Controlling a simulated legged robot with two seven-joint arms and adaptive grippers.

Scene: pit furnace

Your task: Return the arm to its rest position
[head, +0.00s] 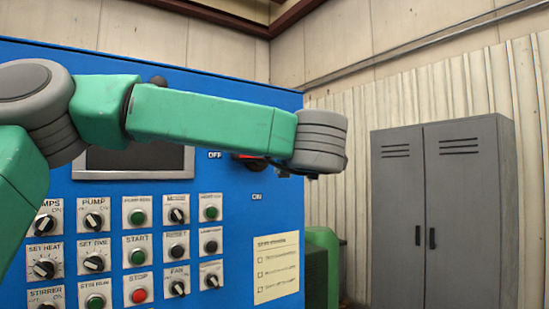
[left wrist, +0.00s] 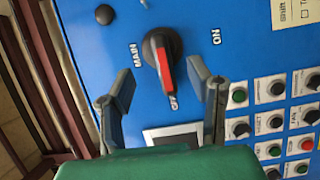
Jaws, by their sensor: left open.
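My left arm (head: 200,115) reaches from the left across the front of the blue control panel (head: 225,235), its grey wrist (head: 320,140) near the panel's right edge. In the left wrist view my left gripper (left wrist: 163,81) is open, its two dark fingers apart. Between and beyond them is the black main switch (left wrist: 150,47) with a red handle (left wrist: 164,68). The handle lies toward the OFF label. I cannot tell whether a finger touches the switch. In the head view the wrist hides most of the switch and the fingers. My right gripper is not in view.
Knobs and buttons, including a red STOP button (head: 139,295), cover the lower panel below a dark screen (head: 140,160). A paper checklist (head: 276,267) is at the panel's lower right. A grey cabinet (head: 440,215) stands against the wall at right. A green object (head: 322,265) stands between.

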